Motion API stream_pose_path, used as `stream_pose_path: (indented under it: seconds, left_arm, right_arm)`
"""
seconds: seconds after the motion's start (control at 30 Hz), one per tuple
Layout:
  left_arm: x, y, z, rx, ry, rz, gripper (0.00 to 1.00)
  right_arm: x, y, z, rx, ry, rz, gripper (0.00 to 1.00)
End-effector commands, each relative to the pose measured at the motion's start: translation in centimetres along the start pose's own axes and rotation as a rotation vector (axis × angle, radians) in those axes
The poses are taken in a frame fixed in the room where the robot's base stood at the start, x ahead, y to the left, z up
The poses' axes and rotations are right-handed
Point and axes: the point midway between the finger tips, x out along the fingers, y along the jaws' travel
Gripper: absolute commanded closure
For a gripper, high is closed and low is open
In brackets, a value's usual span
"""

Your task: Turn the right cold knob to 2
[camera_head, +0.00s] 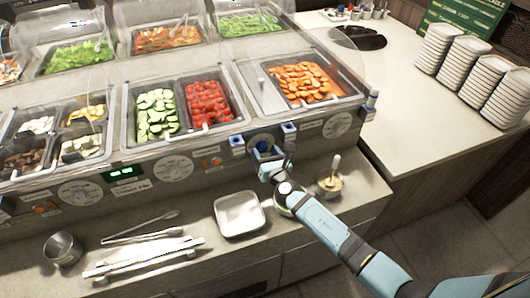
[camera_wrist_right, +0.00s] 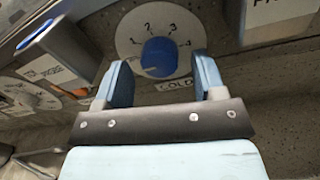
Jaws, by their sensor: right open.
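The cold knob (camera_wrist_right: 158,57) is a round blue knob on a white numbered dial (camera_wrist_right: 128,40) on the counter's front panel, above a label that reads COLD. Its pointer setting cannot be told. The blue knob also shows in the head view (camera_head: 262,139), partly behind my gripper. My right gripper (camera_wrist_right: 160,66) is open, its two blue fingers apart, one to each side of the knob in the wrist view. Whether they touch it cannot be told. In the head view my right gripper (camera_head: 268,157) is at the panel just below the knob. My left gripper is not in view.
Blue-ended fittings (camera_head: 237,142) (camera_head: 290,129) stick out on either side of the knob. A white square dish (camera_head: 239,214), a small cup with a utensil (camera_head: 329,184), tongs (camera_head: 140,228) and a metal cup (camera_head: 63,248) sit on the ledge below.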

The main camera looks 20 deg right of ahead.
Motion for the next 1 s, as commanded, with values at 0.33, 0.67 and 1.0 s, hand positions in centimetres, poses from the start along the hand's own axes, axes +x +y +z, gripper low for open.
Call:
stream_pose_path:
  seconds: [0.33,0.67,1.0]
  left_arm:
    - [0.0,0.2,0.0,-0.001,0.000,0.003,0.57]
    - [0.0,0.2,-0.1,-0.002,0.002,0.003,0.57]
    - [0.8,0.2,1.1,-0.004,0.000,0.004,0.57]
  right_arm:
    - [0.3,0.0,0.0,0.001,0.000,0.000,0.43]
    - [0.2,0.0,0.0,0.003,0.000,0.000,0.85]
    - [0.2,0.0,-0.3,0.107,-0.007,0.002,0.85]
